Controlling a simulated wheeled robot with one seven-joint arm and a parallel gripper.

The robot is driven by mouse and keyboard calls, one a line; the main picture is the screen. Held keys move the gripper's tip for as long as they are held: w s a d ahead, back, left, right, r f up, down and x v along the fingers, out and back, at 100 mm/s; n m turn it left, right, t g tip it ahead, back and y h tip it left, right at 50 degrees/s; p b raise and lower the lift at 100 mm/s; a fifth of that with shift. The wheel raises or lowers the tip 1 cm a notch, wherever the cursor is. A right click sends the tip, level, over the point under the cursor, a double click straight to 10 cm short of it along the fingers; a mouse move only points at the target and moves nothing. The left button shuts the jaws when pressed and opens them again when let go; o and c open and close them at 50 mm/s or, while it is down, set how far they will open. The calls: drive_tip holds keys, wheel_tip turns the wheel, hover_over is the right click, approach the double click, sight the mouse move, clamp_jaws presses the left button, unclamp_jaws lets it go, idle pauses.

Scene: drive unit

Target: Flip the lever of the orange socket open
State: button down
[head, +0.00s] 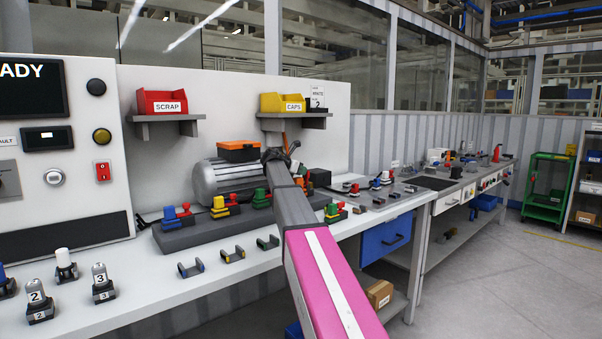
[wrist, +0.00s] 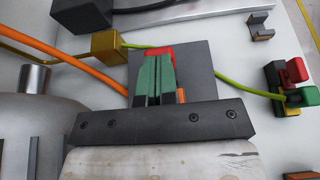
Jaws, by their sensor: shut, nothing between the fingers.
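In the wrist view, my gripper (wrist: 153,62) is shut, its two green fingers side by side with nothing between them. They point at a dark grey block (wrist: 198,68). A small orange part (wrist: 181,95), probably of the orange socket, shows just right of the fingers, and a red part (wrist: 162,51) shows beyond their tips. The fingers hide most of the socket, so I cannot tell its lever's position or whether I touch it. In the head view, my gripper (head: 277,156) is at the far end of my arm, beside the grey motor; the socket is not clear there.
An orange cable (wrist: 80,69) runs in from the left, near a yellow block (wrist: 108,46). A green cable (wrist: 232,86) leads right to a red and green connector (wrist: 292,72). In the head view, the motor (head: 212,178) and coloured connectors (head: 218,207) stand left of my arm.

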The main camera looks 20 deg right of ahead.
drive_tip(key=shift+w+d+r+g+y, duration=0.25)
drive_tip(key=shift+d+y, duration=0.25)
drive_tip(key=shift+y, duration=0.15)
drive_tip(key=shift+w+d+r+g+y, duration=0.1)
drive_tip(key=shift+w+d+g+y, duration=0.15)
drive_tip(key=shift+d+y, duration=0.35)
drive_tip(key=d+y, duration=0.1)
drive_tip(key=w+d+g+y, duration=0.1)
drive_tip(key=y, duration=0.1)
drive_tip(key=shift+d+f+y, duration=0.1)
drive_tip(key=shift+f+y, duration=0.05)
drive_tip(key=shift+y, duration=0.1)
drive_tip(key=shift+g+y, duration=0.5)
drive_tip(key=shift+y, duration=0.3)
drive_tip(key=d+f, duration=0.1)
drive_tip(key=d, duration=0.1)
drive_tip(key=w+d+f, duration=0.1)
drive_tip(key=d, duration=0.1)
drive_tip(key=shift+w+f, duration=0.2)
drive_tip(key=shift+f, duration=0.2)
drive_tip(key=shift+a, duration=0.15)
drive_tip(key=shift+s+a+f, duration=0.3)
drive_tip(key=shift+a, duration=0.25)
drive_tip(key=shift+r, duration=0.1)
